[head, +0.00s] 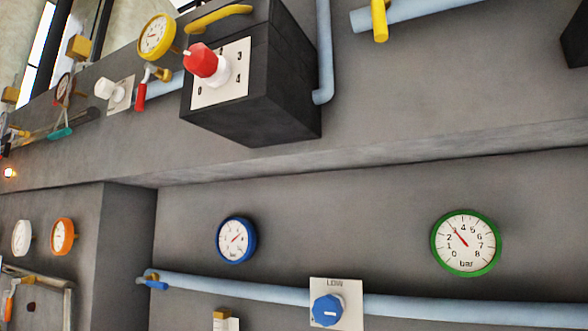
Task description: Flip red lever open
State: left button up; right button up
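A small red lever (141,96) is at the upper left of the head view, below a yellow-rimmed gauge (157,36). It hangs down steeply from a brass-coloured valve fitting (152,73). The fitting sits by a light blue pipe (174,86), and the lever points across the pipe's line rather than along it. Neither of my grippers shows in this view, so I cannot tell where they are relative to the lever.
A dark box (285,105) with a red knob (203,61) on a numbered plate juts out right of the lever. A white knob (104,88) is close on its left. Below are a blue gauge (236,240), a green gauge (466,243) and a blue knob (327,310).

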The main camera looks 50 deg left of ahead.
aim_at(143, 89)
jog(key=u, duration=2.45)
